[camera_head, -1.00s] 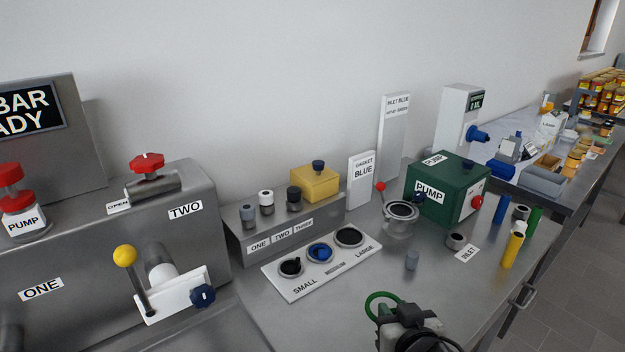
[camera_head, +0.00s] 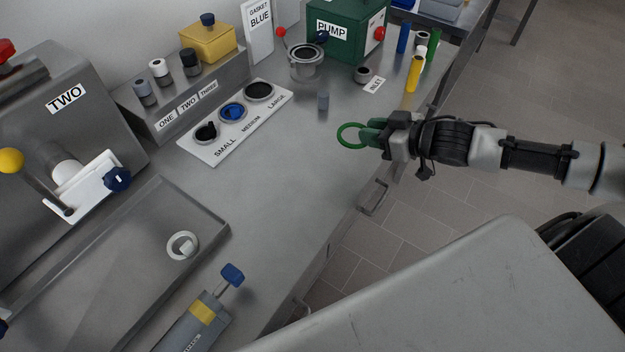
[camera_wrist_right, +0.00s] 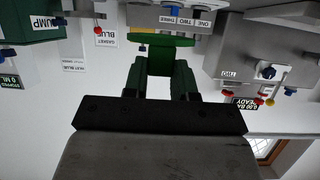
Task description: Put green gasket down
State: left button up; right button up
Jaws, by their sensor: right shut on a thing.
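The green gasket (camera_head: 350,136) is a thin ring at the tips of my right gripper (camera_head: 371,134). My right gripper is shut on it, and the ring sticks out to the left over the steel table. I cannot tell how high it is above the surface. In the right wrist view the gasket (camera_wrist_right: 165,40) shows edge-on as a green bar across the ends of the fingers (camera_wrist_right: 165,65). My left gripper is not in view.
A white board (camera_head: 213,152) marked small, medium and large has round places, with a blue ring (camera_head: 232,111) in the middle one. Bare table lies left of the gripper.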

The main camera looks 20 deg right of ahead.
jog(key=shift+w+d+r, duration=0.1)
jog(key=shift+d+r, duration=0.4)
jog(key=shift+d, duration=0.2)
jog(key=shift+a, duration=0.1)
jog(key=p, duration=0.1)
send_over(327, 190)
notch_tip(327, 190, down, 7)
notch_tip(327, 190, down, 3)
jog(key=shift+r+p, duration=0.1)
jog(key=shift+p, duration=0.7)
jog(key=shift+f, duration=0.4)
jog(key=shift+f, duration=0.15)
jog(key=o, duration=0.9)
